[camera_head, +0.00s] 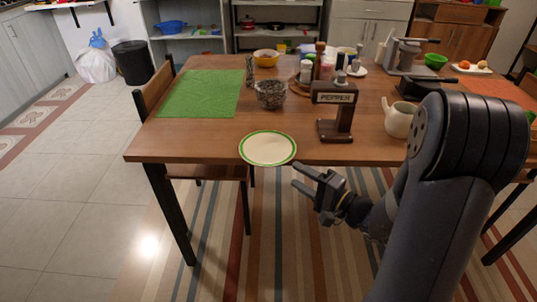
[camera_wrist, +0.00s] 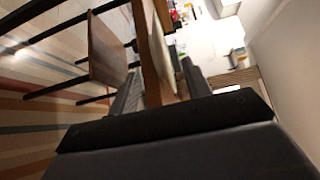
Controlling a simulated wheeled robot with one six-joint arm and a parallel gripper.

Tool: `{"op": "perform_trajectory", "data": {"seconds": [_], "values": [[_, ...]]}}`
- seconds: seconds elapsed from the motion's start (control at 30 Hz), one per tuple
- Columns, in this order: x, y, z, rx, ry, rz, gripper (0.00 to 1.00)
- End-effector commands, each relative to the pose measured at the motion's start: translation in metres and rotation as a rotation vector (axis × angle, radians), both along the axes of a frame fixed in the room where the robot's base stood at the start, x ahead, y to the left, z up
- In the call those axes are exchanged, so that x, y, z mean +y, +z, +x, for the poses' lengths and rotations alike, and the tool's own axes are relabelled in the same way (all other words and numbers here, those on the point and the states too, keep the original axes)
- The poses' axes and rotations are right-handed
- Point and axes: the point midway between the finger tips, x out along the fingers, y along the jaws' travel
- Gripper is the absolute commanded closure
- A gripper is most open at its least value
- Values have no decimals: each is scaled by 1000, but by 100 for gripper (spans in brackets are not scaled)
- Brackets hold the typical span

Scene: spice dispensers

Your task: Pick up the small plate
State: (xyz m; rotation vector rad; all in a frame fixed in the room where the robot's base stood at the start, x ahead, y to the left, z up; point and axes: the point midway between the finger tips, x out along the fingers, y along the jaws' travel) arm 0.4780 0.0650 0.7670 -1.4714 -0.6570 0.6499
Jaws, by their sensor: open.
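The small plate (camera_head: 267,148) is cream with a green rim. It lies flat at the wooden table's front edge, its near rim reaching over that edge. My gripper (camera_head: 297,177) is open and empty, in front of the table edge, a little below and right of the plate, apart from it. In the wrist view my gripper (camera_wrist: 162,86) has its fingers apart, with the table edge seen between them.
The wooden table (camera_head: 205,146) holds a pepper dispenser (camera_head: 335,112) right of the plate, a glass bowl (camera_head: 270,95) behind it, a green placemat (camera_head: 200,93) at left and a cream jug (camera_head: 399,120) near my arm. A chair (camera_wrist: 107,52) is tucked under the table.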

Motion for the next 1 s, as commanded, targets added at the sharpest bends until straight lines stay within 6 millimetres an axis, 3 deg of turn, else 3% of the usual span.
{"op": "perform_trajectory", "data": {"seconds": [0.2, 0.47, 0.77, 1.0], "values": [[26, 0, 20, 3, 8, -2, 54], [39, -1, 32, 4, 5, 0, 54], [71, -6, 57, 3, 8, -1, 54], [76, -6, 63, 4, 5, 0, 54]]}}
